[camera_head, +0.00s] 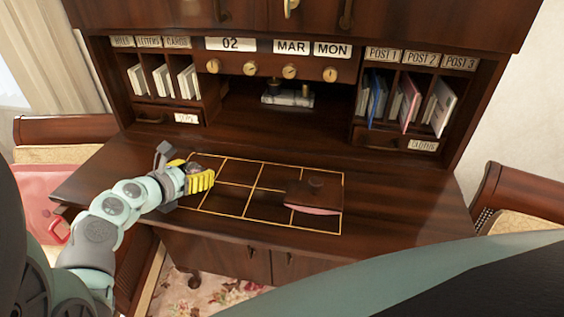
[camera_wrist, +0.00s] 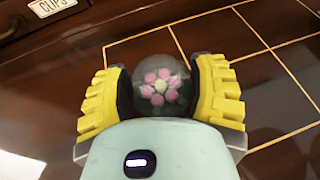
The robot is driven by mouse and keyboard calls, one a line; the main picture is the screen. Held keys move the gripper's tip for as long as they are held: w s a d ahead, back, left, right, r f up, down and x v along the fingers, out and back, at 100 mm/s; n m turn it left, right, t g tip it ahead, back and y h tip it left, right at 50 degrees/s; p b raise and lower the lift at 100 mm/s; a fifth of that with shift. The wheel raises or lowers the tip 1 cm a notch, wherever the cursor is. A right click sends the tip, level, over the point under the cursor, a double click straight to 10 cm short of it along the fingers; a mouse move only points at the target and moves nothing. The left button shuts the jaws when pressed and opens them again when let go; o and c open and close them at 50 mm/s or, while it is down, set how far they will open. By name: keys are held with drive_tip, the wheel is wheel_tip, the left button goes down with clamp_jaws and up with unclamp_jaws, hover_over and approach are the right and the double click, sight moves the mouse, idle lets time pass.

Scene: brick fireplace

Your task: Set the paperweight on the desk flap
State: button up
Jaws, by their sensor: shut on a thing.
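The paperweight (camera_wrist: 158,84) is a clear glass dome with a pink flower inside. In the wrist view my gripper (camera_wrist: 160,92) has its yellow-padded fingers closed on either side of it. In the head view my gripper (camera_head: 188,178) is over the left end of the gold-lined grid on the desk flap (camera_head: 400,200), and the paperweight is mostly hidden by the fingers. The flap is dark glossy wood, folded down flat. I cannot tell whether the paperweight touches the flap.
A wooden rocker blotter (camera_head: 316,188) sits on the right part of the grid. Letter slots stand at the back left (camera_head: 160,80) and back right (camera_head: 408,98). An inkstand (camera_head: 287,95) is in the middle recess. Several grid cells and the right flap are clear.

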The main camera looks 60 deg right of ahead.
drive_tip(key=shift+f, duration=0.1)
drive_tip(key=shift+f+b, duration=0.1)
drive_tip(key=shift+b, duration=0.2)
drive_tip(key=o, duration=1.3)
drive_tip(key=shift+r+p, duration=0.35)
drive_tip(key=shift+p, duration=0.1)
drive_tip(key=shift+a+b, duration=0.35)
drive_tip(key=shift+a, duration=0.05)
drive_tip(key=b+v, duration=0.3)
drive_tip(key=v, duration=0.8)
drive_tip(key=shift+a+r, duration=0.1)
